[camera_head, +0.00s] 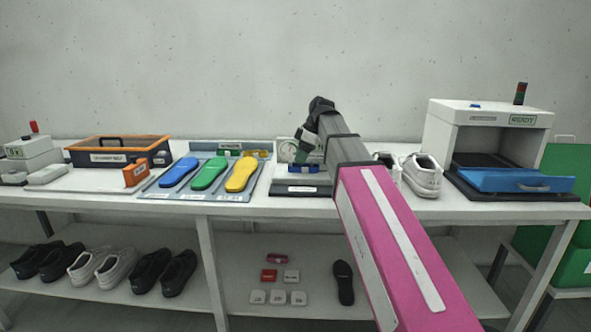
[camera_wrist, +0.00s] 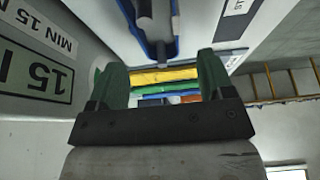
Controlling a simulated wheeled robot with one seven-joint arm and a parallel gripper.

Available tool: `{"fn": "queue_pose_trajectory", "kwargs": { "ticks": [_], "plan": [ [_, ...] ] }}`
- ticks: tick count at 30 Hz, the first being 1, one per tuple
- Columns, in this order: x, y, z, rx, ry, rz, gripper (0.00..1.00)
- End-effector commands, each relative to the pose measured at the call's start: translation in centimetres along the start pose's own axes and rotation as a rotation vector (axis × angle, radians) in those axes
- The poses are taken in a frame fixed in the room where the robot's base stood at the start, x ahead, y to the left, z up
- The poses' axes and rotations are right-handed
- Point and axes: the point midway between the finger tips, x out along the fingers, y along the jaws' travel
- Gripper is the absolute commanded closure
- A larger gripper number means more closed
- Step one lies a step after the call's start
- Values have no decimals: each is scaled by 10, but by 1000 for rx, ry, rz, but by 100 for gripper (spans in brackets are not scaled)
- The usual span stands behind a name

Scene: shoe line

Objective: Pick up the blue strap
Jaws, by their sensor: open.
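I cannot single out a blue strap for certain. A small blue part (camera_head: 303,168) shows on the white device with a dial (camera_head: 286,150), just below my gripper (camera_head: 305,148). In the wrist view, a blue part (camera_wrist: 160,47) with a grey piece in it lies beyond the fingertips. My gripper (camera_wrist: 161,65) is open, its two green fingers apart with nothing held between them. My arm hides part of the bench right of the device.
Blue, green and yellow insoles (camera_head: 241,174) lie on a grey-blue mat left of the device. White shoes (camera_head: 423,176) and a machine with a blue drawer (camera_head: 515,181) stand to the right. An orange-rimmed bin (camera_head: 118,150) and an orange block (camera_head: 136,174) are at left.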

Motion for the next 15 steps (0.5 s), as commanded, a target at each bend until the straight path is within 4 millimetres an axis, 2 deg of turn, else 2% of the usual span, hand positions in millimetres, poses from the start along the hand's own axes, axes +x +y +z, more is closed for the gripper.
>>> {"fn": "queue_pose_trajectory", "kwargs": {
  "ticks": [7, 15],
  "plan": [
    [34, -2, 1, 0, -1, -3, 26],
    [39, -1, 1, 0, 0, 0, 26]
  ]
}}
